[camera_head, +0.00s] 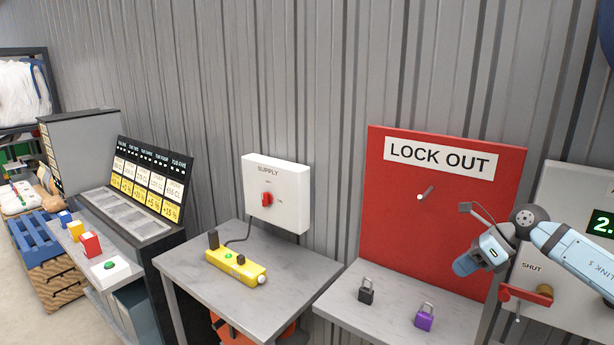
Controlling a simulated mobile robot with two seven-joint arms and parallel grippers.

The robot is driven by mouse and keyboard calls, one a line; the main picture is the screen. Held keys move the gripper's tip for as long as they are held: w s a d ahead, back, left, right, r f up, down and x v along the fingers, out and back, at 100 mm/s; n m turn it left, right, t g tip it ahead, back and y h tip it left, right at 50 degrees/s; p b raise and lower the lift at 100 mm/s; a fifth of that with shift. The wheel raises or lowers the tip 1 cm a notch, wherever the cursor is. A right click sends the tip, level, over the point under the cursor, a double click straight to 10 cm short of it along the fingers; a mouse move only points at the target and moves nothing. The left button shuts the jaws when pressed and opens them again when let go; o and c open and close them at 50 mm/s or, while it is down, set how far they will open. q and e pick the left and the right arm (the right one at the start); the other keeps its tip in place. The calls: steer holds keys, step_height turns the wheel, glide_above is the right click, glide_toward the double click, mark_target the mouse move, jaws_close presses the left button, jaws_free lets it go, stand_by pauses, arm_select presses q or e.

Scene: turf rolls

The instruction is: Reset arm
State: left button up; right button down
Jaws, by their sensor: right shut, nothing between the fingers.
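My right arm comes in from the right edge, in front of the red lock-out board (395,235) and the grey panel beside it. My right gripper (466,208) is shut and empty, raised in front of the board's right part and above the bench. It appears small and partly hidden by its own wrist, and touches nothing that I can make out. My left gripper is not in view.
A black padlock (366,294) and a purple padlock (425,319) stand below the board. A red valve handle (525,294) is close under my right wrist. Left are a white supply box (288,212) with a red switch and a yellow socket strip (236,265).

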steer(key=s+a+f+m+t+y+p, duration=0.1)
steer(key=s+a+f+m+t+y, duration=0.35)
steer(key=a+m, duration=0.45)
steer(key=s+a+f+m+t+y, duration=0.4)
steer(key=s+a+f+m, duration=0.25)
steer(key=a, duration=0.55)
steer(key=s+d+f+m+h+p, duration=0.1)
steer(key=s+d+f+m+h, duration=0.1)
steer(key=s+f+m+h, duration=1.1)
steer(key=s+f+m, duration=0.6)
steer(key=s+m, duration=0.3)
steer(key=m, duration=0.5)
steer(key=shift+s, duration=0.3)
steer(key=shift+d, duration=0.15)
